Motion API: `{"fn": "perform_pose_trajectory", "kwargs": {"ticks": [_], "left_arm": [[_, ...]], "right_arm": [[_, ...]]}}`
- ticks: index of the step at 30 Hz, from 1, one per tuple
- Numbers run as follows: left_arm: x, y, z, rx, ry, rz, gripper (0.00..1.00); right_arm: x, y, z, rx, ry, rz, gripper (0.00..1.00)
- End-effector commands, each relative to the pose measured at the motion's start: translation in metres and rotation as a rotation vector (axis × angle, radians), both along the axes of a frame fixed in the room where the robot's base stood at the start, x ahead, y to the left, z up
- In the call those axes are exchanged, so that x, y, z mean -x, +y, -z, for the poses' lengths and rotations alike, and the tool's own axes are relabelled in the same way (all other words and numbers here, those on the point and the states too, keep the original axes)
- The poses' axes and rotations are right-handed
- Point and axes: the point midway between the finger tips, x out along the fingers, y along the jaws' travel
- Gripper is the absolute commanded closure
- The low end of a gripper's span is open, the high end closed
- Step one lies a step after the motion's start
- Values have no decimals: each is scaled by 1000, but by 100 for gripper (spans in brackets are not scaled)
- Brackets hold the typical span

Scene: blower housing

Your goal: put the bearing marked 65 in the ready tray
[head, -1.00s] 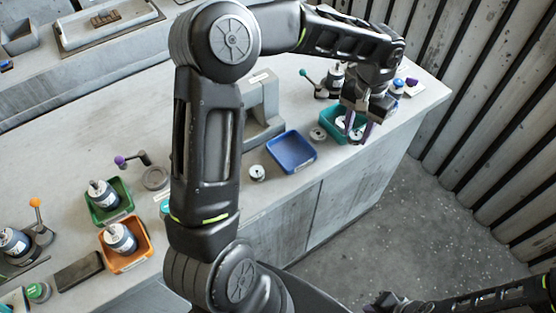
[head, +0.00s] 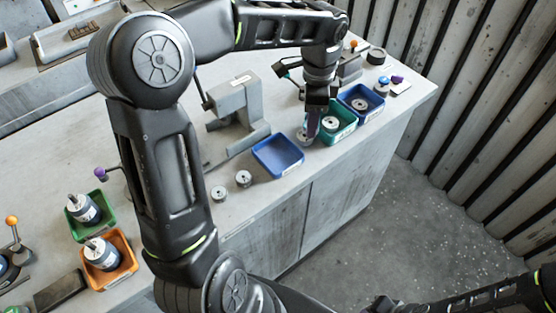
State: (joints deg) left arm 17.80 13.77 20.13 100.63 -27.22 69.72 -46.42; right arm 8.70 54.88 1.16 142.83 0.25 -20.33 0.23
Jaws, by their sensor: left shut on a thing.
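My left gripper (head: 309,124) points down at the left side of a green tray (head: 352,131). It is shut on a small grey piece, apparently a bearing (head: 303,138), low at the bench top; the fingers partly hide it. Another bearing (head: 331,124) lies in the green tray, and one lies in a blue tray (head: 371,92) behind it. Two more bearings (head: 243,178) (head: 218,193) stand on the bench left of an empty blue tray (head: 277,155). No number or tray label is legible. My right gripper (head: 384,304) is at the bottom edge, its jaws unclear.
A grey press-like stand (head: 235,105) is behind the empty blue tray. Motors sit in a green tray (head: 84,212) and an orange tray (head: 104,258) at the left. The bench's front edge runs close to the trays.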

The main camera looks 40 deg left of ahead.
Motion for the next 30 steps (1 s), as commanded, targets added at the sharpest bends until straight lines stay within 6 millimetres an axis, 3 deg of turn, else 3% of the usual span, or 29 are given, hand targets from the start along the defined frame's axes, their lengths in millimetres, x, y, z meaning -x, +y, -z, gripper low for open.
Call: {"fn": "perform_pose_trajectory", "kwargs": {"ticks": [6, 13, 18, 30], "left_arm": [[30, 31, -9, 3, 3, 549, 100], [54, 49, -18, 9, 2, 987, 100], [61, 53, -22, 13, 2, 1123, 100], [62, 53, -19, 15, 3, 1141, 100]], "right_arm": [[-2, 1, 20, -4, -6, -1, 100], [-3, 1, 29, -7, -10, -3, 100], [-4, 2, 31, -7, -11, -4, 100], [-4, 2, 30, -7, -12, -3, 100]]}}
